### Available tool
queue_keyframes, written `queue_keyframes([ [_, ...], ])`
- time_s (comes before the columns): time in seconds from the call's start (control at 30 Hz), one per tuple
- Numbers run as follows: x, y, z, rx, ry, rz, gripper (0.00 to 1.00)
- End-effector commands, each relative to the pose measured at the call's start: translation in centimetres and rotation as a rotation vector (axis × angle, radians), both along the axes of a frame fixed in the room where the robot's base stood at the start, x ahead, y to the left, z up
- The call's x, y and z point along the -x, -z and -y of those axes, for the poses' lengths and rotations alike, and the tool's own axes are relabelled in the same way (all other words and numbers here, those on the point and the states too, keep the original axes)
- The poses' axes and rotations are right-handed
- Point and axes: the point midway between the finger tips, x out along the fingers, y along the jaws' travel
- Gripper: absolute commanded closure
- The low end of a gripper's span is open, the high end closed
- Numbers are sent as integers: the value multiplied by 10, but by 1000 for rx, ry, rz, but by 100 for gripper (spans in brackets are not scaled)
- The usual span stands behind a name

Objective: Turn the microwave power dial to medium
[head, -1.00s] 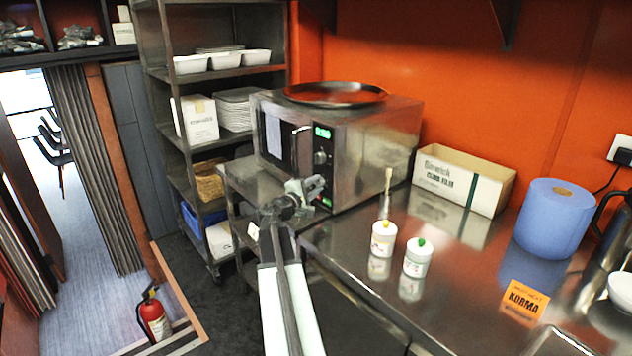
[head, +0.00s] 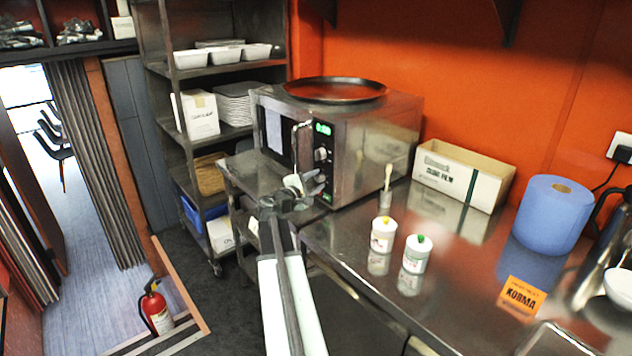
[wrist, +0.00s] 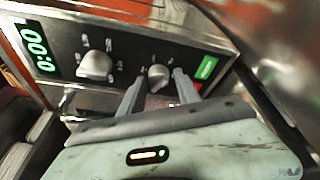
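The steel microwave (head: 372,140) stands on the counter with its control panel facing my arm. In the wrist view its panel has a green display (wrist: 38,47), an upper dial (wrist: 95,65) near the display and a lower dial (wrist: 158,77). The dial markings are too small to read, so I cannot tell which is the power dial. My gripper (wrist: 160,80) is open, its two fingers on either side of the lower dial with gaps visible. In the head view my gripper (head: 318,183) covers the lower dial, while the upper dial (head: 320,154) shows above it.
A green button (wrist: 206,68) sits just beyond the right finger in the wrist view. A round pan (head: 335,90) rests on the microwave. Two white bottles (head: 383,235) (head: 416,254) and a carton (head: 462,178) stand on the counter to the right. A shelf rack (head: 180,110) stands left.

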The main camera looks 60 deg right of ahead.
Motion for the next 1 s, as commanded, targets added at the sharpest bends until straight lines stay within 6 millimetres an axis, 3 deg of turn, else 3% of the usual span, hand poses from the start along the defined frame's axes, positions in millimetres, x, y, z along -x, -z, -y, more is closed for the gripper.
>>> queue_keyframes([
  [0.43,0,-1,-6,3,-1,-1,51],
  [0.8,0,-7,-71,2,-3,-1,51],
  [1.0,-1,-7,-78,2,0,-1,51],
])
